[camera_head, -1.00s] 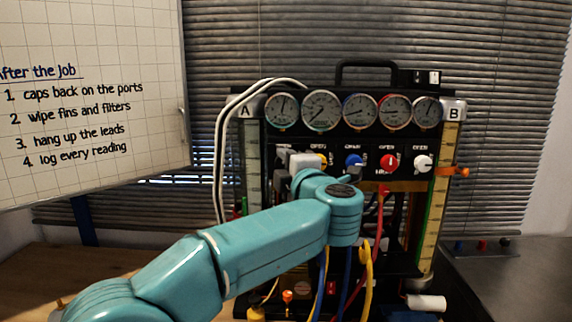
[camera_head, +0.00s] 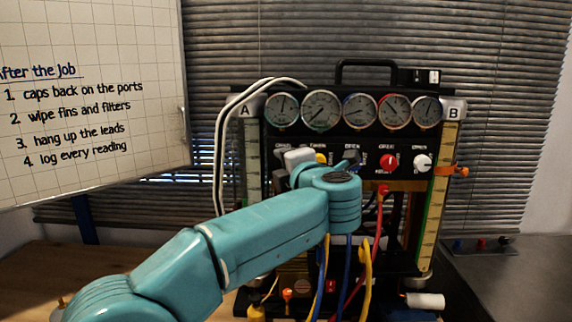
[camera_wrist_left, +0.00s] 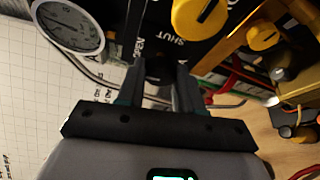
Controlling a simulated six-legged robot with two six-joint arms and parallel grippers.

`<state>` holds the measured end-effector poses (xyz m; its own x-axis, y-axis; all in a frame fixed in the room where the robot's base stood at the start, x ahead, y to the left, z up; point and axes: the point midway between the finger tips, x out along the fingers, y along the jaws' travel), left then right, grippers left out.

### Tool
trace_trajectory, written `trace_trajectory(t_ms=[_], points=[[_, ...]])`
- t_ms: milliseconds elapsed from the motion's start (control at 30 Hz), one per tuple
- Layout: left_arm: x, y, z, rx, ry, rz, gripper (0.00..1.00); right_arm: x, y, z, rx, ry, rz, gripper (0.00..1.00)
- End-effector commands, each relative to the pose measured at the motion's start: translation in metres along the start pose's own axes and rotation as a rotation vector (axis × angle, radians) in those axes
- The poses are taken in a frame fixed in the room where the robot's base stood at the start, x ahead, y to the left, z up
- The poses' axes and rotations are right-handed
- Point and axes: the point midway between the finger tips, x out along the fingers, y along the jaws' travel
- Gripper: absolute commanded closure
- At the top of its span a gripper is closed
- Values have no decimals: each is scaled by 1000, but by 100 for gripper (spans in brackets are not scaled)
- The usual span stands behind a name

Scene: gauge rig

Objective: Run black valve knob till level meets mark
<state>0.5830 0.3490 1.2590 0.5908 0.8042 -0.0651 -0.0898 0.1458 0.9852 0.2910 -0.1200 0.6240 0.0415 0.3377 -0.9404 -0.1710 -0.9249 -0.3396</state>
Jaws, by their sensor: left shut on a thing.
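In the left wrist view my left gripper (camera_wrist_left: 158,88) is shut on the black valve knob (camera_wrist_left: 158,68), which shows dark between the fingers beside the OPEN and SHUT lettering. In the head view the knob is hidden behind my left wrist. Column A (camera_head: 251,165) stands at the rig's left, partly behind hoses. Column B (camera_head: 446,190) stands at the right, yellowish with a scale, with an orange clip (camera_head: 459,170) at its upper part. My right gripper is not in view.
The rig carries a row of round gauges (camera_head: 321,110). A red knob (camera_head: 389,162) and a white knob (camera_head: 422,163) sit right of my wrist; a yellow knob (camera_wrist_left: 200,14) is close to the fingers. Red, blue and yellow hoses hang below. A whiteboard (camera_head: 90,100) stands left.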

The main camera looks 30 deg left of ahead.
Motion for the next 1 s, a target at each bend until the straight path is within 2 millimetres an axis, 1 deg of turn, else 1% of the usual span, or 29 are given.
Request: trace_trajectory(t_ms=[33, 100, 367, 467, 567, 667, 900, 1000], points=[[0, 0, -1, -2, 3, -1, 58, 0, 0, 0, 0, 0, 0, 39], [0, 0, -1, -1, 2, -1, 39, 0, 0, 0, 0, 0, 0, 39], [0, 0, 0, 0, 1, 0, 39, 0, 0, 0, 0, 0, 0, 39], [-5, -1, 0, 0, 0, 0, 39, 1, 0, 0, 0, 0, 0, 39], [-20, -2, 1, 0, -3, 0, 39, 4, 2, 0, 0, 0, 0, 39], [-43, -2, 1, 0, -5, 0, 39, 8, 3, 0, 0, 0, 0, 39], [-108, -1, 1, -1, -6, -1, 39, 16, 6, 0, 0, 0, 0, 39], [-130, -1, 1, -1, -4, 0, 39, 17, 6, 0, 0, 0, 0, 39]])
